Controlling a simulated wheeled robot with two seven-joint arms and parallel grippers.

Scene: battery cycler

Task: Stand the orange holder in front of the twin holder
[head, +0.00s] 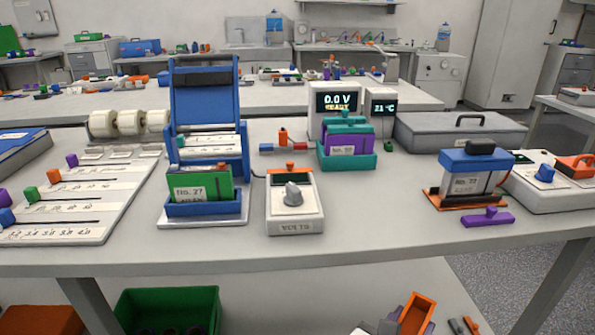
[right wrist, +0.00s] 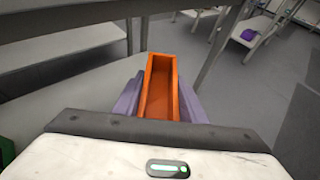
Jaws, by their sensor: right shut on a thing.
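The orange holder (head: 417,312) is an open, narrow box, tilted, at the bottom of the head view, below the table's front edge. It also shows in the right wrist view (right wrist: 158,90) between two purple fingers. My right gripper (head: 413,322) is shut on it. A blue holder (head: 205,208) with a green No. 27 card stands at the front left of the table. A teal holder (head: 348,160) with a purple pack stands farther back, in front of the 0.0 V display. I cannot tell which is the twin holder. My left gripper is not in view.
A volts meter (head: 295,225) stands right of the blue holder. A blue-topped No. 22 block (head: 475,180) on an orange base and a purple piece (head: 487,217) are at the right. The tabletop (head: 380,215) between meter and block is clear. A green crate (head: 170,295) is below.

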